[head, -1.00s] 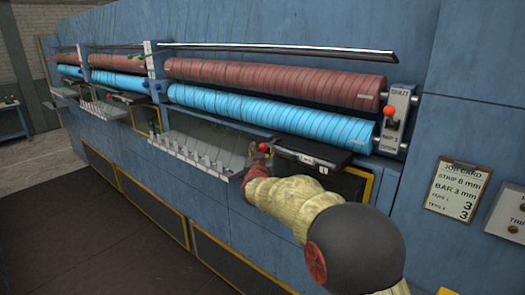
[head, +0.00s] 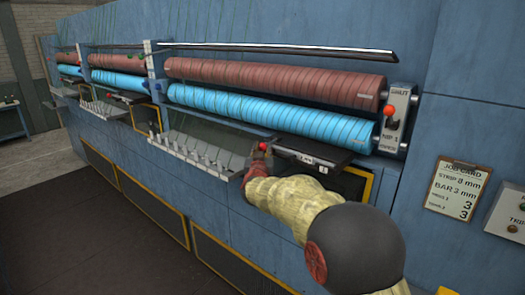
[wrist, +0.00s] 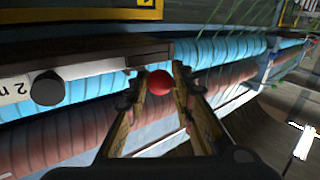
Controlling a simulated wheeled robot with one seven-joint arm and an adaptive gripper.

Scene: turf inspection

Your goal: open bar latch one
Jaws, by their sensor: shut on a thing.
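The red ball knob of bar latch one (head: 263,147) is at the left end of the dark bar (head: 318,151), below the blue roller. In the wrist view the red knob (wrist: 160,83) sits between the two fingertips of my gripper (wrist: 154,76). My gripper (head: 257,161) is shut on the knob, partly hidden by my own arm in the head view. The bar carries a white label (wrist: 14,90) and a black round knob (wrist: 47,88). The latch's stem behind the ball is hidden.
Red-brown rollers (head: 270,80) and blue rollers (head: 270,115) run above the bar. A lever with a red knob (head: 389,112) stands at their right end. A grey comb tray (head: 190,153) is left of my gripper. A job card (head: 457,188) hangs at right.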

